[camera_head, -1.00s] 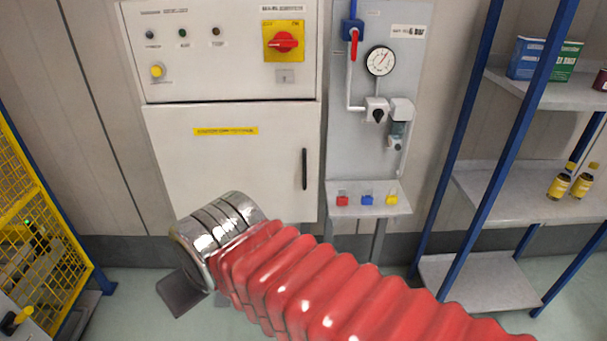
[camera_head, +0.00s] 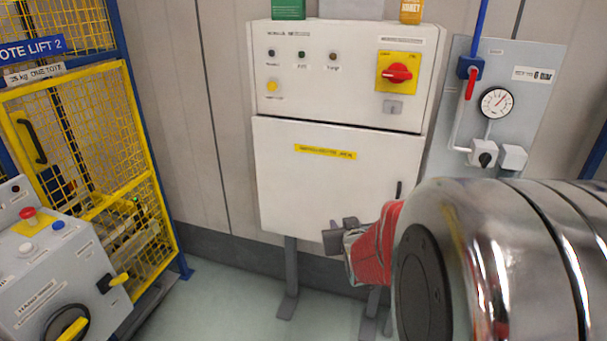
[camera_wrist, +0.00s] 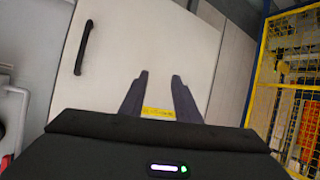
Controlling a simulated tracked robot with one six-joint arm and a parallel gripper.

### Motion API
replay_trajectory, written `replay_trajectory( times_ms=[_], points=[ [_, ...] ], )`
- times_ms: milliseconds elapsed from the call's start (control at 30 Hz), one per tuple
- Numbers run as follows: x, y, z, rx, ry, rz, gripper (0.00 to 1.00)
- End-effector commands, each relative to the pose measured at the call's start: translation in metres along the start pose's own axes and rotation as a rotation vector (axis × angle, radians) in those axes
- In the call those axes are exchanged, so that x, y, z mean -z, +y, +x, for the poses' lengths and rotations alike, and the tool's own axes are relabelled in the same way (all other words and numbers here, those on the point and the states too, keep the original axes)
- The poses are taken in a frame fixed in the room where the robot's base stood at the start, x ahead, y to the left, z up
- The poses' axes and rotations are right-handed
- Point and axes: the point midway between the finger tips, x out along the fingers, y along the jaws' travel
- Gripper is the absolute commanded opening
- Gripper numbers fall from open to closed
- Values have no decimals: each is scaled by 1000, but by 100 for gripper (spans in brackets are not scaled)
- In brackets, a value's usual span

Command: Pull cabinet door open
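The white cabinet door (camera_head: 300,190) is flush with its cabinet and looks shut. Its black vertical handle (camera_head: 399,190) is near the right edge, the lower part hidden behind my arm. In the wrist view the door (camera_wrist: 150,40) fills the middle and the whole handle (camera_wrist: 84,47) shows at upper left. My gripper (camera_head: 341,228) is in front of the door's lower edge, left of and below the handle in the head view. In the wrist view my gripper (camera_wrist: 160,75) has its two dark fingers apart with nothing held; the handle is outside them, to the left.
A control panel with a red knob (camera_head: 397,73) is above the door. A grey gauge board (camera_head: 540,85) stands to the right. A yellow mesh cage (camera_head: 90,120) and a grey control console (camera_head: 60,270) are at left. Floor (camera_head: 220,290) between is clear.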

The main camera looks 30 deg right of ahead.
Motion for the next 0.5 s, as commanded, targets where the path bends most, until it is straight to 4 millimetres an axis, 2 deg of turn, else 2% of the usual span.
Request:
replay_trajectory(
  times_ms=[33,200,500],
  points=[
    [-7,14,8,-17,20,11,29],
    [-18,53,26,-59,121,41,29],
    [-48,119,33,-131,306,104,29]
  ],
)
